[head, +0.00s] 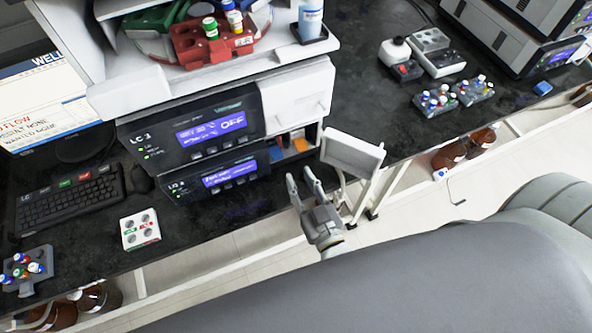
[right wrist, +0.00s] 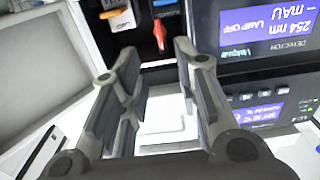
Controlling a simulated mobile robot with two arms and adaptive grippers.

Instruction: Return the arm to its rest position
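My right gripper (head: 304,185) is in front of the bench, just right of the lower display unit of the LC 3 stack (head: 190,135). Its two fingers are spread apart with nothing between them. In the right wrist view the gripper (right wrist: 155,65) is open and empty, facing the open compartment and the displays. My left gripper is not in view.
A white open panel (head: 352,153) stands close to the right of the gripper. A white block with round wells (head: 140,229) and a keyboard (head: 72,196) lie on the left bench. Vial racks (head: 440,98) stand on the right bench. Brown bottles (head: 482,138) stand below it.

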